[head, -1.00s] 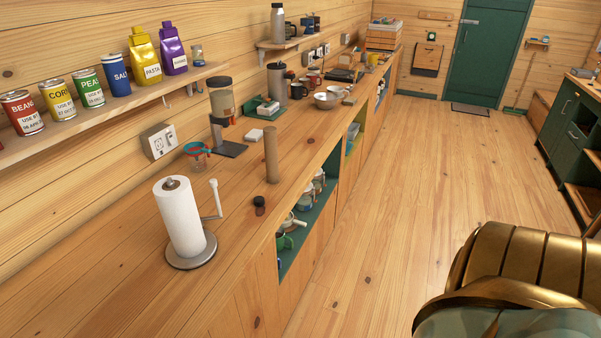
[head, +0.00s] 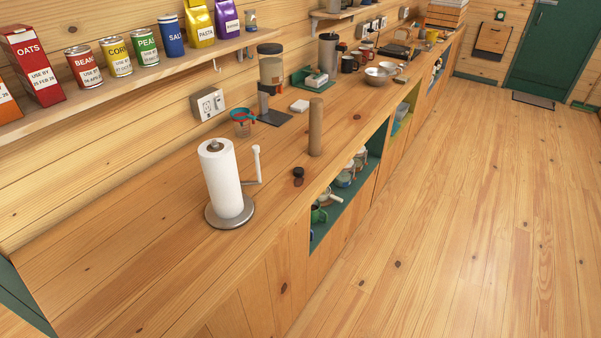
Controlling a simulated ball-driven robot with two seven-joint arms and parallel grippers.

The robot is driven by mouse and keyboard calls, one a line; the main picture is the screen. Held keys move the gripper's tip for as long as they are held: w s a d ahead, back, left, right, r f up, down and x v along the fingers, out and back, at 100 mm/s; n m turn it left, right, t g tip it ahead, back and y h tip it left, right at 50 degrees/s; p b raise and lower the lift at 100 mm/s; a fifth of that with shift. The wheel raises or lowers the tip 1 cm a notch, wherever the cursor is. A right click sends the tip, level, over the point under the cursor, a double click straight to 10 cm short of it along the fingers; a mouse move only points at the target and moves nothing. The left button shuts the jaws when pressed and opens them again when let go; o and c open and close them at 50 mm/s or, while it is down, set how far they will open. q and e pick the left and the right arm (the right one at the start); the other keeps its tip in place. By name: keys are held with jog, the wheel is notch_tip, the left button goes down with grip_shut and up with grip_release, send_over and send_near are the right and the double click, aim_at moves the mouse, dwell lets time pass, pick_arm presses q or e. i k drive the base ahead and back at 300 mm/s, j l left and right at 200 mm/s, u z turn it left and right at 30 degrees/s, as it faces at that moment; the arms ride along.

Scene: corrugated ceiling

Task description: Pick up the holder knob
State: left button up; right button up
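A small dark knob (head: 298,176) stands on the wooden counter, to the right of the paper towel holder and near the counter's front edge. I take it to be the holder knob. The paper towel holder (head: 228,186) has a white roll on a round grey base and a pale side arm at its right. The top of the roll shows a dark core; its detail is too small to tell. Neither of my grippers is in view.
A wooden cylinder (head: 315,127) stands just behind the knob. A measuring cup (head: 241,123) and a grinder-like appliance (head: 271,85) stand farther back. A shelf (head: 140,80) with cans and boxes runs above. The counter's front left and the floor are clear.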

aim_at(299, 172)
jog(key=u, duration=0.35)
jog(key=i+l+u, duration=0.1)
jog(key=u, duration=0.35)
jog(key=l+u, duration=0.25)
jog(key=u, duration=0.2)
jog(key=i+l+u, duration=0.1)
jog(key=l+u, duration=0.15)
jog(key=u, duration=0.25)
